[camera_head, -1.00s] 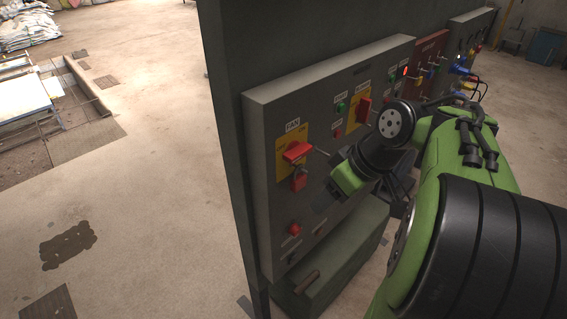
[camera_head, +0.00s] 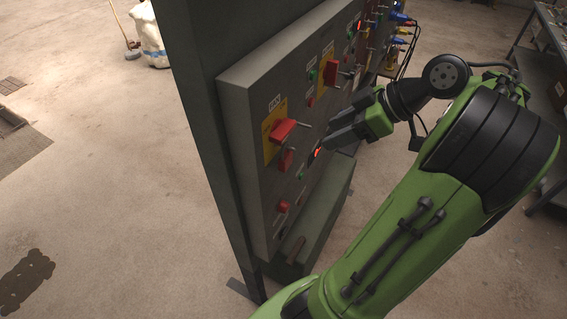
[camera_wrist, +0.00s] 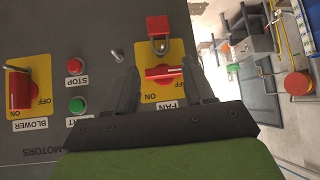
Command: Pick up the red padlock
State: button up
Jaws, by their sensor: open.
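The red padlock (camera_head: 286,160) hangs below the red FAN switch handle (camera_head: 282,130) on the grey control panel. In the wrist view the picture is upside down, and the padlock (camera_wrist: 159,26) shows above the handle (camera_wrist: 163,72), its metal shackle toward the handle. My gripper (camera_head: 328,139) is to the right of the padlock in the head view, with dark fingers pointing at the panel. In the wrist view my gripper (camera_wrist: 160,65) is open, its fingers on either side of the FAN handle and the padlock beyond the tips. Nothing is visibly held.
The BLOWER switch (camera_wrist: 20,90), a red STOP button (camera_wrist: 75,66) and a green START button (camera_wrist: 77,105) sit beside the FAN switch. A metal pin (camera_wrist: 117,56) stands out near one finger. A green box (camera_head: 318,215) juts out below the panel. The floor at left is open.

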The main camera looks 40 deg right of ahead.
aim_at(291, 149)
jog(key=b+x, duration=0.5)
jog(key=x, duration=0.8)
jog(key=shift+w+b, duration=0.3)
jog(key=shift+s, duration=0.15)
jog(key=shift+r, duration=0.1)
jog(key=c, duration=0.8)
